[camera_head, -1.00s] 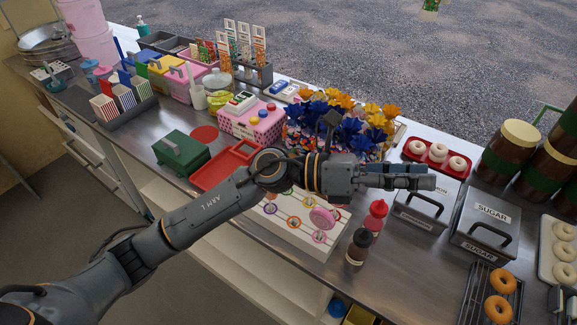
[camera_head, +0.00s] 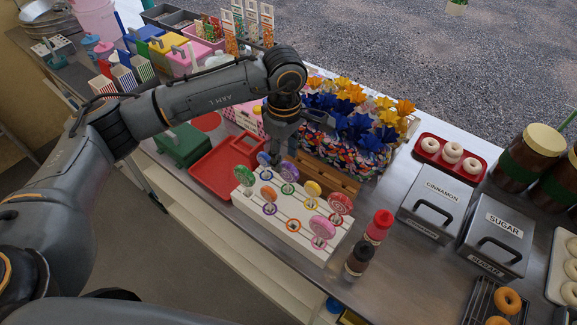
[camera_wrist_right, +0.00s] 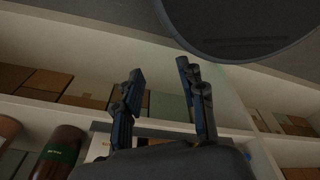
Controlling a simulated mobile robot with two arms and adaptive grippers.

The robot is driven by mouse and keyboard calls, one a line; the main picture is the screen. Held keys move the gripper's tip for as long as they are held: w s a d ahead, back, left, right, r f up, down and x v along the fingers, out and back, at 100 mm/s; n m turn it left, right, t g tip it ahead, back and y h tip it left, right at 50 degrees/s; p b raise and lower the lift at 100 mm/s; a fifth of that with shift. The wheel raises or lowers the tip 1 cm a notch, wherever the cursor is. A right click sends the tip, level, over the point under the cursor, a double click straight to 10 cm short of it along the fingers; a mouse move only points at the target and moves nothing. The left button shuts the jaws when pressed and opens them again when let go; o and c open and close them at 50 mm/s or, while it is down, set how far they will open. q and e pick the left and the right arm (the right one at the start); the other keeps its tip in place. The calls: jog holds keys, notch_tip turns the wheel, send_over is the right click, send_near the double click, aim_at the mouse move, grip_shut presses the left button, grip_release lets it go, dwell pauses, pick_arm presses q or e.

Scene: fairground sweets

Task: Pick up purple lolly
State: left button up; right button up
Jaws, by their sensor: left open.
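The purple lolly (camera_head: 289,172) stands upright in the back part of a white stand (camera_head: 291,238) with holes ringed in colour. Other lollies around it include a bluish one (camera_head: 264,158), a yellow one (camera_head: 313,188), a red one (camera_head: 340,203) and a pink one (camera_head: 322,227). My left gripper (camera_head: 280,152) points down at the stand's back edge, just behind the purple and bluish lollies. It is open, though its fingertips are partly hidden; I cannot tell whether it touches a lolly. My right gripper (camera_wrist_right: 162,105) shows in the right wrist view, open and empty.
A red tray (camera_head: 213,172) lies left of the stand. A wooden crate (camera_head: 327,176) and blue and orange wrapped sweets stand close behind. Red (camera_head: 379,225) and dark (camera_head: 359,257) bottles stand to the right. In the right wrist view, shelves (camera_wrist_right: 60,55) hold boxes.

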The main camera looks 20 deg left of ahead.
aim_at(286, 164)
pick_arm(q)
notch_tip(286, 164, down, 3)
jog(key=shift+w+f+p, duration=0.1)
jog(key=shift+f+p, duration=0.1)
jog(key=shift+p, duration=0.1)
jog(key=shift+w+f, duration=0.15)
jog(key=shift+f, duration=0.1)
jog(key=shift+d+f+p, duration=0.2)
jog(key=shift+f+p, duration=0.6)
jog(key=shift+p, duration=0.3)
notch_tip(286, 164, down, 2)
jog(key=shift+f+p, duration=0.15)
jog(key=shift+p, duration=0.3)
jog(key=shift+w+f, duration=0.1)
jog(key=shift+f, duration=0.45)
jog(key=shift+c, duration=0.3)
jog(key=c, duration=0.7)
grip_shut()
pick_arm(e)
jog(key=s+r, duration=0.1)
jog(key=r, duration=0.1)
jog(key=s+r, duration=0.1)
jog(key=r, duration=0.1)
jog(key=shift+s+a, duration=0.1)
jog(key=shift+s, duration=0.1)
